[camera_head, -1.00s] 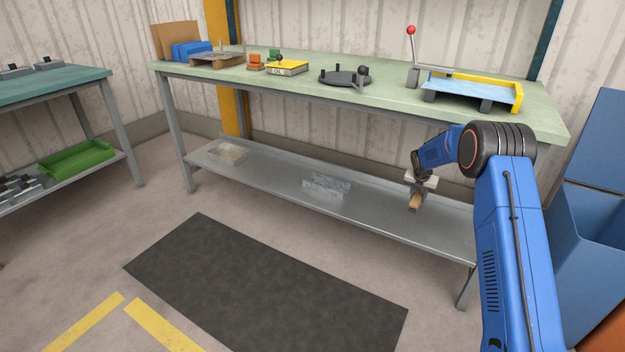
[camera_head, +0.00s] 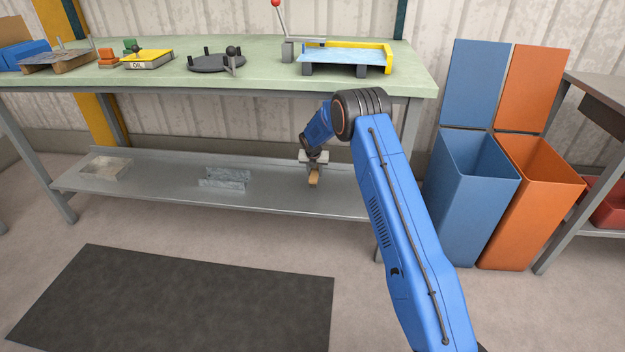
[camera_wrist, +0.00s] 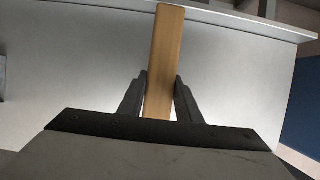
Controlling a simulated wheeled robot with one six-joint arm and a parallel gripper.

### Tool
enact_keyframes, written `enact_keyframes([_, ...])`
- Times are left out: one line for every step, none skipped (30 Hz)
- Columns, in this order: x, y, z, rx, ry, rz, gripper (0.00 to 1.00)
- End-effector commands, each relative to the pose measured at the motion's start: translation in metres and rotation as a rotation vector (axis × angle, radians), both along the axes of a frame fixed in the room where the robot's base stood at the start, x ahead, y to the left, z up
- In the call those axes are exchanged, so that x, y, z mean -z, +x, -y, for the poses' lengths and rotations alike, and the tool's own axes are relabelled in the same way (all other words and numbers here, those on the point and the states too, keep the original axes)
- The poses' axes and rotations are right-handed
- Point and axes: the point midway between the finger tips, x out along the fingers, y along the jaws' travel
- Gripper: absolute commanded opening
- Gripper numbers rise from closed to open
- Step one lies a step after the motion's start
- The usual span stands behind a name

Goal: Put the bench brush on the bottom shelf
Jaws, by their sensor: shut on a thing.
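The bench brush shows as a tan wooden handle (camera_head: 314,178), which also shows in the wrist view (camera_wrist: 166,60). My gripper (camera_head: 313,168) is shut on it, with one finger on each side of the wood in the wrist view (camera_wrist: 160,98). The brush is over the right part of the bottom shelf (camera_head: 270,198) of the green-topped bench. I cannot tell whether it touches the shelf. Its bristles are not visible.
A grey metal block (camera_head: 225,178) and a shallow tray (camera_head: 105,167) are on the same shelf to the left. The bench top (camera_head: 265,75) hangs above my gripper. Blue (camera_head: 470,195) and orange (camera_head: 530,200) bins stand to the right. Shelf room is clear between the block and the brush.

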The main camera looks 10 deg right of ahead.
Motion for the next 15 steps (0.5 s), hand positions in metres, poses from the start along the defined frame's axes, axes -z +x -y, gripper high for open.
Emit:
enact_keyframes([0.004,0.0,0.0,0.0,0.0,0.0,0.02])
enact_keyframes([0.006,0.0,0.0,0.0,0.0,0.0,0.02])
enact_keyframes([0.009,0.0,0.0,0.0,0.0,0.0,0.02])
enact_keyframes([0.011,0.0,0.0,0.0,0.001,0.0,0.02])
enact_keyframes([0.014,0.0,0.0,0.0,0.001,0.0,0.02])
enact_keyframes([0.019,0.0,0.0,0.0,0.001,0.0,0.02])
enact_keyframes([0.023,0.0,0.0,0.0,0.0,0.0,0.02])
enact_keyframes([0.027,0.0,0.0,0.0,0.0,-0.001,0.02])
enact_keyframes([0.033,0.0,0.0,0.0,-0.001,-0.001,0.02])
enact_keyframes([0.036,0.0,0.0,0.0,-0.001,-0.001,0.02])
enact_keyframes([0.039,0.0,0.0,0.0,0.0,0.0,0.02])
enact_keyframes([0.041,0.0,0.0,0.0,0.0,0.001,0.02])
enact_keyframes([0.042,0.0,0.0,0.0,0.001,0.001,0.02])
enact_keyframes([0.042,0.0,0.0,0.0,0.0,0.002,0.02])
enact_keyframes([0.041,0.001,0.0,0.0,0.0,0.002,0.02])
